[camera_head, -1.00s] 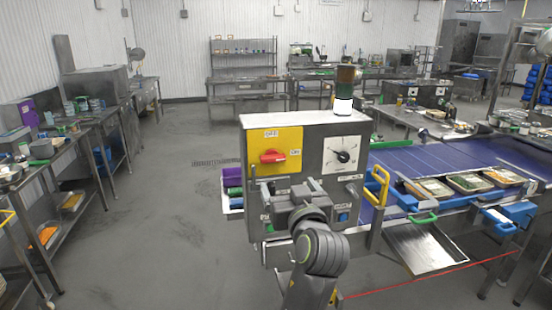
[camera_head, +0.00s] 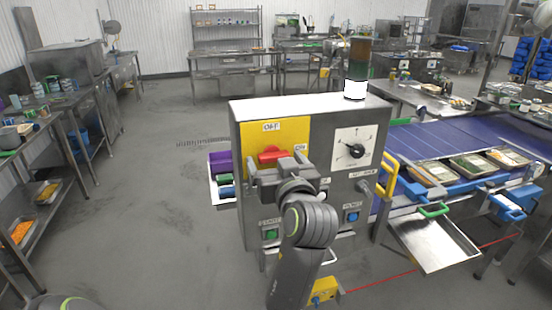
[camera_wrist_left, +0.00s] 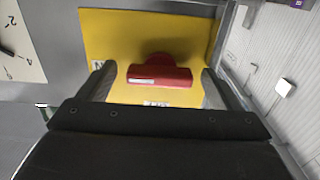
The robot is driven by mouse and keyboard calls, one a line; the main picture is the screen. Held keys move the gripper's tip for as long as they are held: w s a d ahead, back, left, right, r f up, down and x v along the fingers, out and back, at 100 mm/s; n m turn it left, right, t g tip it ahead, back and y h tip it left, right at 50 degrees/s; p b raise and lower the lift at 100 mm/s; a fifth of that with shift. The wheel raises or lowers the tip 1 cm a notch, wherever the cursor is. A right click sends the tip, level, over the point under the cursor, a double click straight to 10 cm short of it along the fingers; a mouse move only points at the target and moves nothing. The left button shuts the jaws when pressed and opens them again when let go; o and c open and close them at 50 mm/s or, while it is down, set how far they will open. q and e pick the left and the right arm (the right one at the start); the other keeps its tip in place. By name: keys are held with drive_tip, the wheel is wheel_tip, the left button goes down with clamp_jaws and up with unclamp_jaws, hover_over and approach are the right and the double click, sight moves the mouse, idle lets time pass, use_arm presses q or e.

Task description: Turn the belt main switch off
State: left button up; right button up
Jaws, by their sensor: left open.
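The red rotary main switch (camera_head: 270,154) sits on a yellow plate (camera_head: 288,130) on the front of the grey control box (camera_head: 243,195). Its handle lies level, with its white mark toward the ON label (camera_head: 300,148); the OFF label (camera_head: 271,127) is above. My left gripper (camera_head: 277,167) is in front of the switch and hides its lower part. In the left wrist view the red handle (camera_wrist_left: 160,76) shows between the open fingers of the left gripper (camera_wrist_left: 158,70), with a gap on both sides. My right gripper is out of view.
A dial (camera_head: 352,148) is right of the switch. Green (camera_head: 271,235) and blue (camera_head: 352,216) buttons sit lower on the box. A signal lamp (camera_head: 356,72) stands on top. The blue belt (camera_head: 440,140) with food trays runs right. The floor on the left is clear.

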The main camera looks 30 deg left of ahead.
use_arm(q)
drive_tip(key=shift+s+d+r, duration=0.2)
drive_tip(key=shift+s+d, duration=0.15)
drive_tip(key=shift+c, duration=1.9)
drive_tip(key=c, duration=0.6)
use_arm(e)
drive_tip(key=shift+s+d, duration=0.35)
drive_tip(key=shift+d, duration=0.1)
